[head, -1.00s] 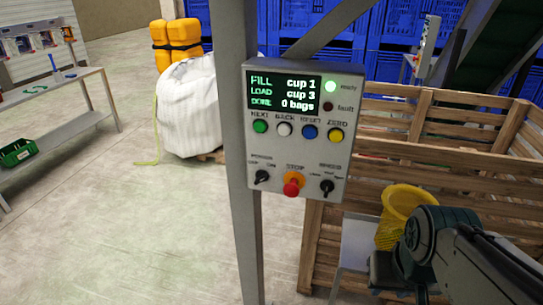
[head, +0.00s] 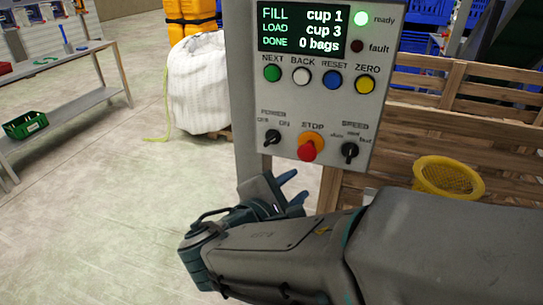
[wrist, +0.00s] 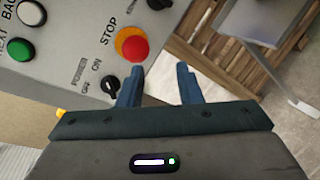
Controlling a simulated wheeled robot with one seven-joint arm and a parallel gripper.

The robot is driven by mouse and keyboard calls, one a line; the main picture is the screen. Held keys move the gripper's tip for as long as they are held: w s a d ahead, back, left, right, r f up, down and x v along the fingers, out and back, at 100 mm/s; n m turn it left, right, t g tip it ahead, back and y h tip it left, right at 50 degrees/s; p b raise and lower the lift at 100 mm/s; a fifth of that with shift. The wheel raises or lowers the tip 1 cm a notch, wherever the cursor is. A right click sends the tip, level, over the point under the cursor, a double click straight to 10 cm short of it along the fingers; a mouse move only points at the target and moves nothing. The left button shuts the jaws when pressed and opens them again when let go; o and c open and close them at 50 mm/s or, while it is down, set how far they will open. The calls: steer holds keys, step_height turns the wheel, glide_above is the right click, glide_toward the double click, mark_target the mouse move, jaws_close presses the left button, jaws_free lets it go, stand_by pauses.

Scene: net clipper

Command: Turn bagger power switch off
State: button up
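The grey control box (head: 300,112) hangs on a post, its display lit. The bagger power switch (head: 272,137) is a small black knob at its lower left, labelled OFF on the left and ON on the right; its setting is too small to tell surely. It also shows in the wrist view (wrist: 110,87). My gripper (head: 283,177) is open and empty, below the box's lower edge in the head view. In the wrist view its fingers (wrist: 160,82) are spread, the left one close beside the knob; I cannot tell whether they touch.
The red stop button (head: 310,148) sits right of the power switch, with the black speed knob (head: 350,152) beyond. A yellow basket (head: 450,178) and a wooden crate (head: 400,135) stand at right.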

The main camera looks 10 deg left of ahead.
mark_target(270, 143)
steer(key=s+a+n+t+y, duration=0.3)
steer(key=a+n+y, duration=0.1)
steer(key=a, duration=0.5)
steer(key=w, duration=0.4)
steer(key=w+d, duration=0.1)
steer(key=w, duration=0.4)
steer(key=w+r, duration=0.1)
steer(key=w, duration=0.3)
steer(key=shift+w+d, duration=0.2)
steer(key=shift+w, duration=0.15)
jaws_close()
